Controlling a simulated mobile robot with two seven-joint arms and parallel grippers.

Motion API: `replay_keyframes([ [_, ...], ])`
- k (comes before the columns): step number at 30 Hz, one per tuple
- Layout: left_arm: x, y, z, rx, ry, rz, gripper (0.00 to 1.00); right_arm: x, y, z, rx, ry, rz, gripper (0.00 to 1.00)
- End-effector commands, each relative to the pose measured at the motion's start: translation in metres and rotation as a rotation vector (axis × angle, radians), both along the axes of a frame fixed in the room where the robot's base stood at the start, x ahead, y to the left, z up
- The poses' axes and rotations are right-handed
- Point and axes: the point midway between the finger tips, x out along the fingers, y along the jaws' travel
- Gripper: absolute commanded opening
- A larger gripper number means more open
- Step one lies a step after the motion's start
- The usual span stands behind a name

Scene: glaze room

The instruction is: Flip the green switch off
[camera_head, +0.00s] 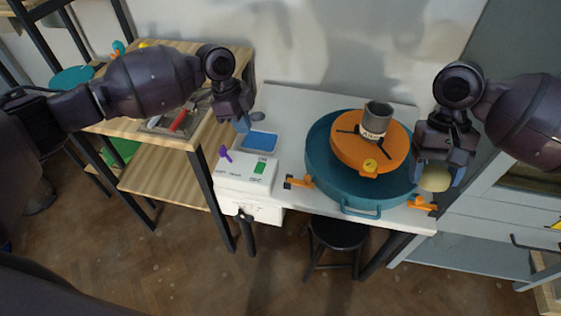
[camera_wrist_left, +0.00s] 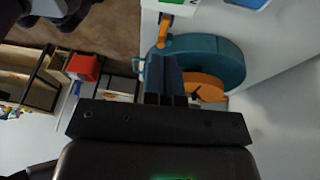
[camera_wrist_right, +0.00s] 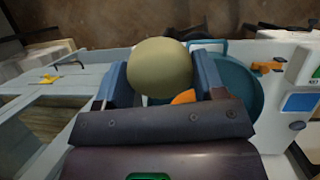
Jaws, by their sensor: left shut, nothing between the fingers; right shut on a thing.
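The green switch (camera_head: 260,168) sits on the sloped front of a white control box (camera_head: 232,180) at the left end of the white table. It is partly seen at the top edge of the left wrist view (camera_wrist_left: 193,2) and the right edge of the right wrist view (camera_wrist_right: 316,72). I cannot tell its position. My left gripper (camera_head: 242,126) is shut and empty, above and behind the switch, apart from the box. Its closed fingers show in the left wrist view (camera_wrist_left: 165,85). My right gripper (camera_head: 437,180) is shut on a beige round sponge (camera_wrist_right: 160,68), right of the teal basin.
A purple knob (camera_head: 225,153) and a blue-topped tray (camera_head: 260,141) lie near the switch. The teal basin (camera_head: 361,207) holds an orange wheel (camera_head: 350,155) with a grey cup (camera_head: 375,118). A wooden shelf (camera_head: 150,180) stands left; a black stool (camera_head: 337,232) is below.

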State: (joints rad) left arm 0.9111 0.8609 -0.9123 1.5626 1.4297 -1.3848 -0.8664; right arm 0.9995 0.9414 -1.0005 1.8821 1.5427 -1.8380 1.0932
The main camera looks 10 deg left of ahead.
Motion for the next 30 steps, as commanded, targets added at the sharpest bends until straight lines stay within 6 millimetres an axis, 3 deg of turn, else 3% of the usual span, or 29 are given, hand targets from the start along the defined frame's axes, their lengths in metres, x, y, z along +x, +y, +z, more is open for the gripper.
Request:
replay_keyframes([
  [7, 0.000, -0.001, -0.004, 0.000, -0.001, 0.001, 0.00, 0.000, 0.000, -0.001, 0.000, 0.001, 0.000, 0.45],
  [11, -0.001, -0.004, -0.016, 0.000, 0.002, 0.002, 0.00, 0.000, 0.000, -0.003, 0.000, 0.003, 0.000, 0.45],
  [26, -0.007, -0.029, -0.098, -0.001, 0.001, 0.001, 0.00, 0.000, 0.000, -0.019, 0.000, 0.019, 0.000, 0.45],
  [30, -0.010, -0.028, -0.117, 0.000, 0.001, 0.003, 0.00, 0.000, 0.000, -0.021, 0.000, 0.021, 0.000, 0.45],
])
